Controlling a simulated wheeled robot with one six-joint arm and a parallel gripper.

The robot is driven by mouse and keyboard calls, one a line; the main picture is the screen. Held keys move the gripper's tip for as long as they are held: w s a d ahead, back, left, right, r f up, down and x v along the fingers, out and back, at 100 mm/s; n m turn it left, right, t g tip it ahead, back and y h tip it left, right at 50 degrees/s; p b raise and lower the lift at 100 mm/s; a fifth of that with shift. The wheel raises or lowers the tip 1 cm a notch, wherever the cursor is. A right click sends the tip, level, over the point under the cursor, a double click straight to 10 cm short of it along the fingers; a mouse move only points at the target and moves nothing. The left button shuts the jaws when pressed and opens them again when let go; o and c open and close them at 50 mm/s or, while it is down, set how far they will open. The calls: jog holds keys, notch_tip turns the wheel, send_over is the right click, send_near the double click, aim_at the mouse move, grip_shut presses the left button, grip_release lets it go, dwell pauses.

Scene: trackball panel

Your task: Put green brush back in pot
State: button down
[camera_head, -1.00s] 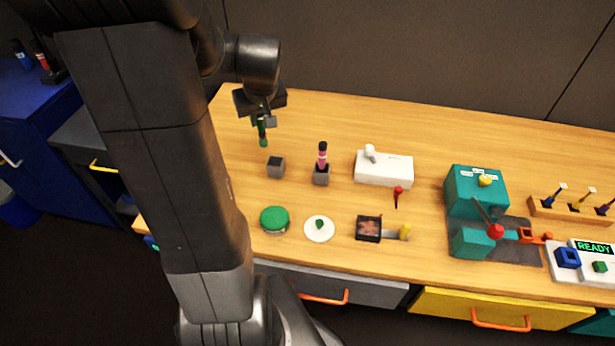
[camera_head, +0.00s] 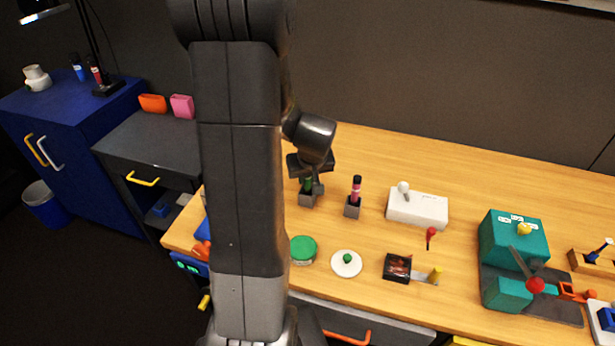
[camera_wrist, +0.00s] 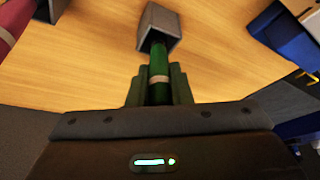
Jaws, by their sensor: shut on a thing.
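My gripper (camera_head: 309,182) is shut on the green brush (camera_head: 308,185) and holds it roughly upright. The grey square pot (camera_head: 307,200) stands on the wooden table directly below. In the wrist view the green brush (camera_wrist: 158,72), with a pale band, lies between the fingers (camera_wrist: 158,88). Its far end meets the mouth of the grey pot (camera_wrist: 159,20) and appears to be inside it. I cannot tell how deep it sits. In the head view my gripper partly hides the brush.
A pink brush (camera_head: 356,188) stands in a second grey pot (camera_head: 352,207) close on the right. A white box (camera_head: 418,210) is further right. A green round lid (camera_head: 303,248) and a white disc (camera_head: 346,264) lie nearer the front edge.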

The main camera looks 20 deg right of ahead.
jog(key=shift+f, duration=0.15)
jog(key=shift+f, duration=0.1)
jog(key=c, duration=1.3)
grip_release()
jog(key=shift+s+r, duration=0.15)
jog(key=shift+r, duration=0.4)
jog(key=v, duration=1.1)
jog(key=shift+s, duration=0.15)
